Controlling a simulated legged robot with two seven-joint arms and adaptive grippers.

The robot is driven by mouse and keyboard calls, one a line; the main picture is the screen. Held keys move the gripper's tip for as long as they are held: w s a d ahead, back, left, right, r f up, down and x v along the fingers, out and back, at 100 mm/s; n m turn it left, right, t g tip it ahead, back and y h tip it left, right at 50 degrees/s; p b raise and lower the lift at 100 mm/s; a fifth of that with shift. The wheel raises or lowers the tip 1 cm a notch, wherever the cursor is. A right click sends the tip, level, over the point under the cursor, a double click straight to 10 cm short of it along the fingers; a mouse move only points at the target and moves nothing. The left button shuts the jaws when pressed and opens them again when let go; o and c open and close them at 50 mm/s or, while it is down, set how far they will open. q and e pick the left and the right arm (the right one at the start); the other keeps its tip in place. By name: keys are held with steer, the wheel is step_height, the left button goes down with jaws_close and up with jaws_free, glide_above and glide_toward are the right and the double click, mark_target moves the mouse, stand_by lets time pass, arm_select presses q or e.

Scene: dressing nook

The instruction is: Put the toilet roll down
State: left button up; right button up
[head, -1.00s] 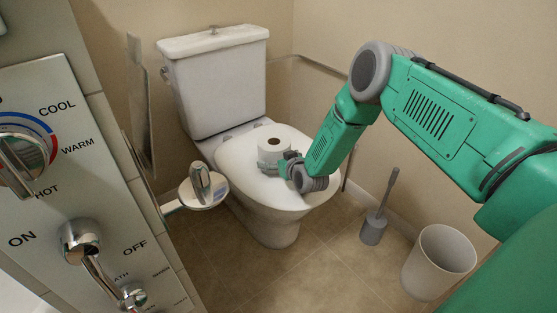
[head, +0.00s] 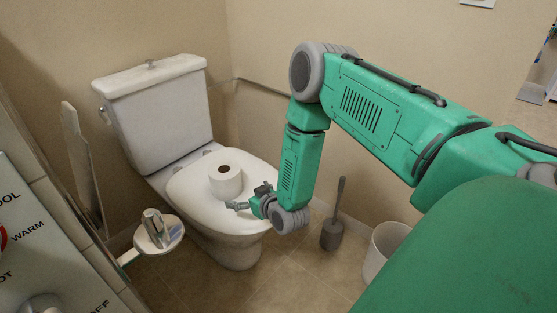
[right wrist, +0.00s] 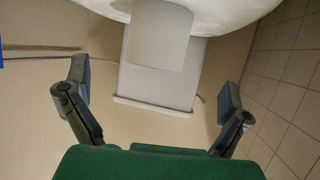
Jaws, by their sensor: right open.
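The white toilet roll (head: 226,182) stands upright on the closed lid of the toilet (head: 188,190), its hole facing up. It also shows in the right wrist view as a pale block (right wrist: 158,36) at the top, beyond the fingers. My right gripper (head: 238,206) is just in front of and to the right of the roll, over the lid's front edge. My left gripper is not in view.
A toilet brush in a grey holder (head: 332,235) and a pale bin (head: 384,250) stand on the floor to the right. A chrome fixture on a round plate (head: 158,234) and a control panel (head: 40,250) are at the left. The lid around the roll is clear.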

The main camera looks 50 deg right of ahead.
steer(key=s+a+f+n+g+y, duration=0.15)
steer(key=s+a+f+g, duration=0.3)
steer(key=s+a, duration=0.5)
steer(key=s+a+g, duration=0.2)
steer(key=s+g, duration=0.6)
steer(key=s, duration=1.7)
steer(key=shift+r+n, duration=0.2)
steer(key=shift+n, duration=0.15)
step_height(320, 180, up, 8)
steer(key=p, duration=0.7)
steer(key=shift+f+p, duration=0.25)
steer(key=shift+p, duration=0.05)
steer(key=shift+w+a, duration=0.1)
steer(key=shift+a, duration=0.05)
